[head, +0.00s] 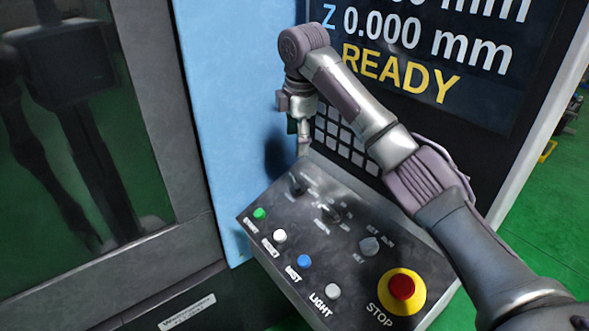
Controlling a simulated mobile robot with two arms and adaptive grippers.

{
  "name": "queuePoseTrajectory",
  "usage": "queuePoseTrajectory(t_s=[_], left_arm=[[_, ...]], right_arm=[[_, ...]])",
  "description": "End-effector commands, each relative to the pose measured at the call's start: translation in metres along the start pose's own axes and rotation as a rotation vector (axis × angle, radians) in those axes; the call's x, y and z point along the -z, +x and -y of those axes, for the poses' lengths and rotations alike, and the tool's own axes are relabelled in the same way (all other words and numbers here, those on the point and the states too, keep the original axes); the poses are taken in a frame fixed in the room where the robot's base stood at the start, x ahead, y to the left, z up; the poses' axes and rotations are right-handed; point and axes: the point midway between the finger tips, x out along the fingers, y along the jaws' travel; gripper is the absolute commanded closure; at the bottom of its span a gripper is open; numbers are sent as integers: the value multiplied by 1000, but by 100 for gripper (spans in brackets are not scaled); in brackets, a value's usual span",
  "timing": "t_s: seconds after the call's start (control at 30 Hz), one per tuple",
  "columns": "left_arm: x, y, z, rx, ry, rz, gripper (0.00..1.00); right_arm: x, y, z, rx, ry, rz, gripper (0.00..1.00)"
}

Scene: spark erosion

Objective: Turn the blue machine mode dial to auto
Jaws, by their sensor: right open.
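The grey control panel (315,255) juts out below the screen of the blue machine (235,120). Two dark dials, an upper one (297,185) and a middle one (330,213), and a lighter grey dial (370,246) run in a diagonal row on it. Their small labels are too blurred to read surely, so I cannot tell which is the mode dial or its setting. My right gripper (303,148) is open, pointing down just above the panel's far edge, near the upper dark dial and apart from it. My left gripper is out of view.
Green (260,213), white (280,236), blue (305,261) and light (333,291) buttons line the panel's left side. A red stop button (401,287) on yellow sits at its near right. The screen (430,55) reads READY. A glass door (75,130) stands left.

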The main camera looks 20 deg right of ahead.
Motion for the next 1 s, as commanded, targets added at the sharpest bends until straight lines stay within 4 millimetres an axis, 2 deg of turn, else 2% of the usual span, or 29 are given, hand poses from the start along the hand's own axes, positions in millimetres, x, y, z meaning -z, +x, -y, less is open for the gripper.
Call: queuePoseTrajectory(t_s=[0.07,0.17,0.3,0.4,0.53,0.7,0.77,0.87,1.0], left_arm=[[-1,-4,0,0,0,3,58],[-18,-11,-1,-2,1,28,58],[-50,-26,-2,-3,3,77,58],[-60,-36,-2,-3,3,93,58],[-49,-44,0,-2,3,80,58],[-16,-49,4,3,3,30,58],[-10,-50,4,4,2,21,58],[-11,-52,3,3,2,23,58],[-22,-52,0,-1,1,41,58]], right_arm=[[-1,5,0,1,1,1,29],[-1,20,0,4,2,1,29],[-1,48,0,6,3,1,29],[-1,70,0,6,3,2,29],[-1,96,1,5,2,1,29],[0,121,0,3,3,0,29],[0,127,0,2,2,0,29],[-1,134,0,1,2,1,29],[-1,136,0,1,2,1,29]])
